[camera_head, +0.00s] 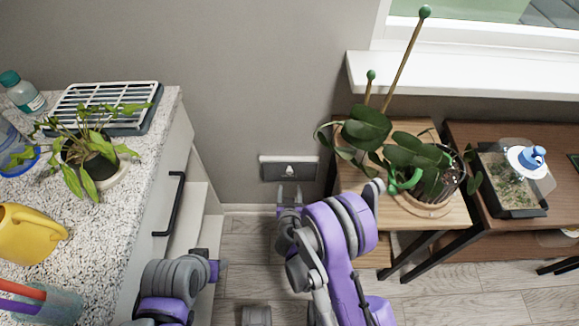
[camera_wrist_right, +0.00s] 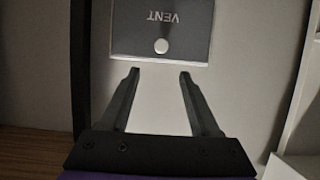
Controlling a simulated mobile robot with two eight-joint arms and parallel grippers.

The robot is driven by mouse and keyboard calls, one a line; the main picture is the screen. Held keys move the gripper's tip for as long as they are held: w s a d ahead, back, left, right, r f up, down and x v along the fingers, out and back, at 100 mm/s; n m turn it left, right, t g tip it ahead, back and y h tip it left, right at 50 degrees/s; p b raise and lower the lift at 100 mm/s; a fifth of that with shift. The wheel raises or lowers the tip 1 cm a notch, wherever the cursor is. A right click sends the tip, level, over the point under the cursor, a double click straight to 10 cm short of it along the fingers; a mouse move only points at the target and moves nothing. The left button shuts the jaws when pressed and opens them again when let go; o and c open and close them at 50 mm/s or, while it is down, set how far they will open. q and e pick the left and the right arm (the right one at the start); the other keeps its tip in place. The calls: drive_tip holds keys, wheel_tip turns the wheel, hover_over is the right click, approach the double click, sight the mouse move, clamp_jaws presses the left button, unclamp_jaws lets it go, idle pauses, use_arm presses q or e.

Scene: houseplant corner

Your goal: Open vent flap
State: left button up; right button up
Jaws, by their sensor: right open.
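The vent flap (camera_head: 272,171) is a dark grey plate in a light frame, low on the grey wall in the head view. It looks closed. In the right wrist view the flap (camera_wrist_right: 190,38) bears the upside-down word VENT and a round pale knob (camera_wrist_right: 161,46). My right gripper (camera_head: 289,187) is open and empty, just short of the flap. In the right wrist view its fingertips (camera_wrist_right: 160,72) are apart, below the knob and roughly centred on it; I see no contact. My left gripper (camera_head: 218,269) is low at left, far from the flap, its jaws unclear.
A speckled counter (camera_head: 125,215) with a black handle (camera_head: 175,205) stands left of the flap. A wooden plant stand (camera_head: 455,213) with leafy plants stands to the right. The floor (camera_head: 245,255) between them is narrow.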

sight(290, 172)
drive_tip(key=x, duration=0.4)
drive_tip(key=b+x, duration=0.1)
drive_tip(key=x, duration=0.3)
drive_tip(key=b+x, duration=0.1)
drive_tip(key=x, duration=0.2)
drive_tip(key=shift+w+f, duration=0.25)
drive_tip(key=shift+f, duration=0.2)
use_arm(q)
drive_tip(key=x, duration=0.3)
drive_tip(key=shift+s+f, duration=0.15)
drive_tip(key=shift+f, duration=0.05)
use_arm(e)
clamp_jaws()
idle(0.4)
